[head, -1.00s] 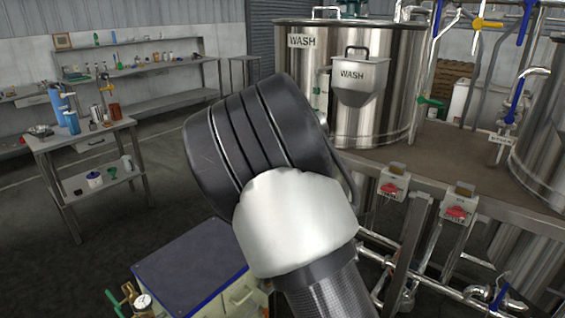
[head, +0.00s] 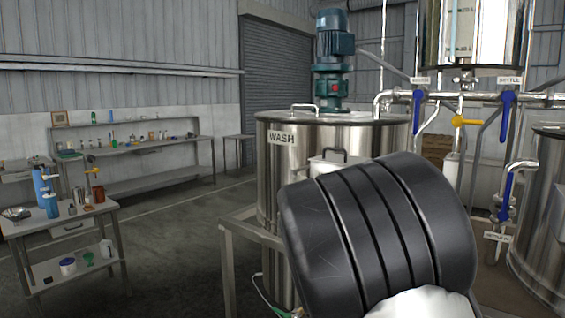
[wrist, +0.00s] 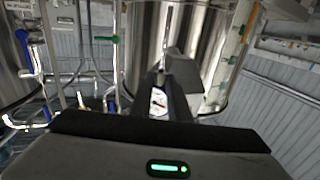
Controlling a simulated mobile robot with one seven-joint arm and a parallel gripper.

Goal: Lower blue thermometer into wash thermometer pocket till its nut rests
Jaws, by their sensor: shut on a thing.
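The WASH tank (head: 282,185) is a tall shiny steel vessel in the middle of the head view. Its thermometer pocket cannot be made out. In the wrist view my gripper (wrist: 160,100) points toward a large steel vessel (wrist: 150,45). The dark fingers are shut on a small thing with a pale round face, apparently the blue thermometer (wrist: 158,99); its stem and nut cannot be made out. In the head view my black arm link covers the tank's lower right side, and my gripper is hidden.
A green motor (head: 335,60) stands on the tank. A pale hopper with a handle (head: 327,163) is partly behind my arm. Pipes with blue-handled valves (head: 418,112) and a yellow handle (head: 470,121) stand right. A steel table (head: 60,225) with bottles is left, with open floor between.

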